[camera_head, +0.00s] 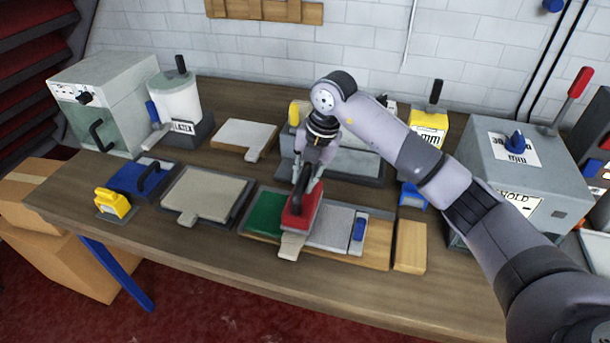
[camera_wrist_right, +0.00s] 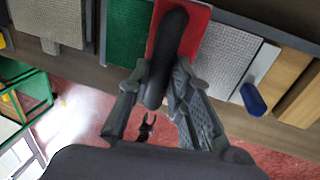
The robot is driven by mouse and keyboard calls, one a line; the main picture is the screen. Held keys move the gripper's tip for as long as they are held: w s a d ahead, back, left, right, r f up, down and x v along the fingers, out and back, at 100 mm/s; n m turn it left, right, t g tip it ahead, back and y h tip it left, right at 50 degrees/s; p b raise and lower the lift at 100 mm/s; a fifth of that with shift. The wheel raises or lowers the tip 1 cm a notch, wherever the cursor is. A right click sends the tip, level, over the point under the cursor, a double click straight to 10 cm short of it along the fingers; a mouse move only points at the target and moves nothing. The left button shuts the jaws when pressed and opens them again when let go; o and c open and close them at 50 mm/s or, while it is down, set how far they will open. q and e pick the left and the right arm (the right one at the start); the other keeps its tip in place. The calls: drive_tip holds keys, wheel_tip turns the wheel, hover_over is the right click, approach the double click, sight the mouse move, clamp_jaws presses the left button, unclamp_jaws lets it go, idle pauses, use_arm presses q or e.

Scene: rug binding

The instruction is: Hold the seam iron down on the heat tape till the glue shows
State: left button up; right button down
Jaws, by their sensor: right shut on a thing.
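The seam iron, a red plate (camera_head: 303,222) with a black handle (camera_wrist_right: 167,60), sits across the join between a green carpet piece (camera_head: 264,212) and a grey carpet piece (camera_head: 329,225). My right gripper (camera_head: 307,181) is shut on the handle, with a finger on each side of it in the wrist view (camera_wrist_right: 166,92). A pale tab (camera_head: 291,246), perhaps the end of the heat tape, sticks out at the front below the iron. The rest of the tape is hidden, and I see no glue. My left gripper does not show in the head view.
A blue-handled tool (camera_head: 359,229) lies right of the grey piece, near a wooden block (camera_head: 410,247). A beige mat on a tray (camera_head: 207,193), a yellow tool (camera_head: 113,203) and a blue tool (camera_head: 141,180) lie left. Grey machines (camera_head: 525,175) stand on the right. Bare bench shows in front.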

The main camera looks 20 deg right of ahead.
drive_tip(key=shift+f+b, duration=0.35)
idle(0.9)
drive_tip(key=shift+s+f, duration=0.1)
drive_tip(key=shift+f, duration=0.05)
idle(3.2)
idle(0.9)
drive_tip(key=shift+r+p, duration=0.6)
drive_tip(key=shift+r, duration=0.3)
drive_tip(key=shift+r+p, duration=1.75)
drive_tip(key=shift+r, duration=1.05)
